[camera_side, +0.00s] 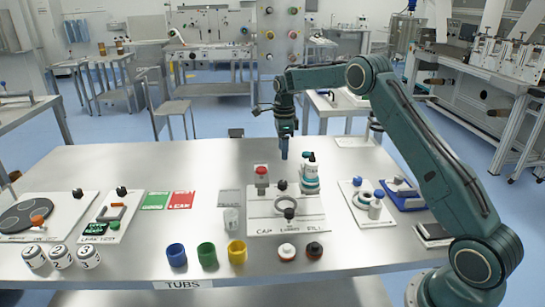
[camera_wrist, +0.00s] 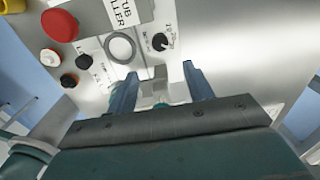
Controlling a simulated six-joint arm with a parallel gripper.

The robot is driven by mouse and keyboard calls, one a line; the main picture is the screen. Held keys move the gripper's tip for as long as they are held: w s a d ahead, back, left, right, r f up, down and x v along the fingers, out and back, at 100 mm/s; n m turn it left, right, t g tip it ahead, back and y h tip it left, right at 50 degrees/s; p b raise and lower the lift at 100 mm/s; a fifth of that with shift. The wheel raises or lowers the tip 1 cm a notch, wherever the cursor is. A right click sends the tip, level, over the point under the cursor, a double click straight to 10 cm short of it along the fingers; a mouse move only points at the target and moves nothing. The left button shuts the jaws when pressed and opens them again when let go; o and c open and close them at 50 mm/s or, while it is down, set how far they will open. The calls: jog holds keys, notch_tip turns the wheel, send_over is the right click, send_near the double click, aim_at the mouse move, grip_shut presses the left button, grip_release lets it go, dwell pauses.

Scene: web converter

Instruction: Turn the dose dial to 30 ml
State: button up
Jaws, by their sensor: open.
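The dose dial appears to be the small black knob (camera_wrist: 160,41) with a printed scale around it in the wrist view. Its marks are too small for me to read the setting. It sits on the white filler panel, beside a grey ring (camera_wrist: 120,47). In the side view the white panel (camera_side: 258,208) lies on the table, but I cannot tell which of its black knobs is the dial. My gripper (camera_side: 284,156) points down above the table, behind the panel. In the wrist view my gripper (camera_wrist: 161,70) has its two blue fingers apart, with nothing between them. It is clear of the dial.
A red button (camera_side: 261,171) and a white-and-teal bottle-shaped part (camera_side: 310,175) stand at the panel. Blue (camera_side: 176,255), green (camera_side: 207,256) and yellow (camera_side: 237,252) tubs stand along the front. The table behind the panel is mostly clear.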

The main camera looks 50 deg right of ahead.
aim_at(283, 182)
notch_tip(283, 182, down, 13)
jog(key=shift+r, duration=0.1)
dwell(0.5)
jog(key=c, duration=1)
